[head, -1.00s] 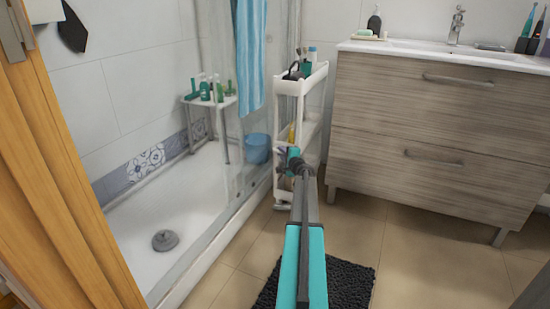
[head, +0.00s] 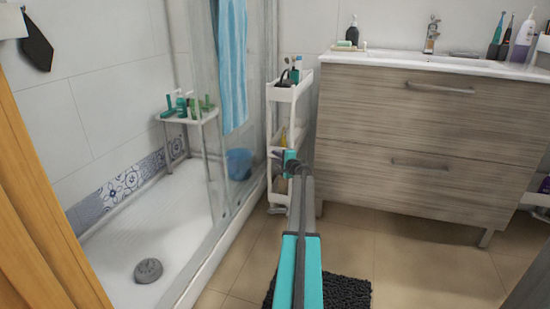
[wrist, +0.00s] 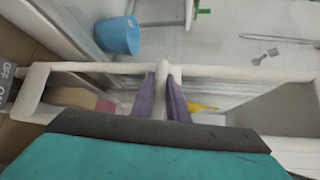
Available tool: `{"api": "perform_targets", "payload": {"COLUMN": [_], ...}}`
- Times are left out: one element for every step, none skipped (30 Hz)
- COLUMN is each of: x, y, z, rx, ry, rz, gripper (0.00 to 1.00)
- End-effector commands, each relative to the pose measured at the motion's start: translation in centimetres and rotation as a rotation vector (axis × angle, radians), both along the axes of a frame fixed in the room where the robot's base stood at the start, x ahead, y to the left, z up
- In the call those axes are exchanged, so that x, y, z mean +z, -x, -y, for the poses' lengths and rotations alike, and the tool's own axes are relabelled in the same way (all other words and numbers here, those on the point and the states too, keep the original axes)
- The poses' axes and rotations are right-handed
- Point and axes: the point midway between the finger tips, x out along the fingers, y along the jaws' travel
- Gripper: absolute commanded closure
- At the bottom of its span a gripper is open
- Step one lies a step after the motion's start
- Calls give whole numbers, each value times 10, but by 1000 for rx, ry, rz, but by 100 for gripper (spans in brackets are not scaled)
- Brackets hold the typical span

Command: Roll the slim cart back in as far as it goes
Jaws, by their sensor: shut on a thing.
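The slim white cart (head: 270,112) stands upright in the gap between the shower and the wood-grain vanity in the head view. Its front end is near the vanity's left front edge. Toiletries stand in its top tray and lower shelves. My gripper (wrist: 161,82) is shut on the cart's white bar (wrist: 100,67), with one purple finger on each side. In the head view my arm covers part of the cart's lower front. The cart's far end and most of its wheels are hidden.
The glass shower screen (head: 202,70) and shower tray (head: 125,250) border the cart on the left. The vanity (head: 400,120) borders it closely on the right. A dark mat (head: 345,292) lies on the tiled floor near my arm.

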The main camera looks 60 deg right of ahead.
Motion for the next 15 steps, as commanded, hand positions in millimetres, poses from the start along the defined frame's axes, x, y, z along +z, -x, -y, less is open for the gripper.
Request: {"api": "perform_targets", "payload": {"x": [5, 5, 6, 6, 6, 6, 6, 6, 7, 7, 7, 7, 7, 7, 6], "y": [-3, -3, -3, -3, -2, -2, -2, -2, -2, -2, -2, -2, -2, -2, -2], "z": [4, 4, 4, 4, 5, 5, 5, 5, 6, 6, 5, 5, 5, 5, 5], "rx": [-7, -8, -9, -10, -10, -11, -12, -12, -13, -13, -13, -13, -13, -13, -13], "ry": [5, 5, 6, 6, 6, 6, 7, 7, 7, 7, 7, 7, 7, 6, 6], "rz": [4, 4, 4, 4, 4, 4, 5, 5, 4, 4, 4, 4, 4, 5, 5], "gripper": [100, 100, 100, 100, 100, 100, 100, 100, 79, 78, 78, 78, 78, 78, 78]}}
